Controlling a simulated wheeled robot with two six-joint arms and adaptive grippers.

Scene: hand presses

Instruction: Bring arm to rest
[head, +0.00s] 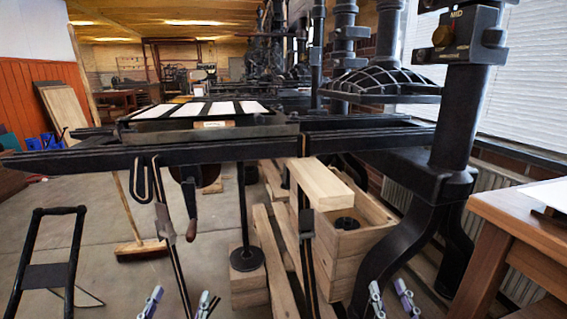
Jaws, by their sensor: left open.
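My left gripper (179,303) is at the bottom edge of the head view, left of centre. Its two pale fingertips stand apart, with bare floor showing between them, and it holds nothing. My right gripper (391,298) is at the bottom edge, right of centre. Its two fingertips are also apart, with nothing seen between them. Only the fingertips of both show; the rest of the arms is below the picture. The black hand press (330,140) stands beyond both grippers, and no contact with it is visible.
The press's black bed rails cross the view, with a striped panel (205,109) on top. A wooden crate (345,245) and beams stand below. A wooden table (510,220) is at the right. A black trolley frame (48,262) and a broom (140,250) stand at the left.

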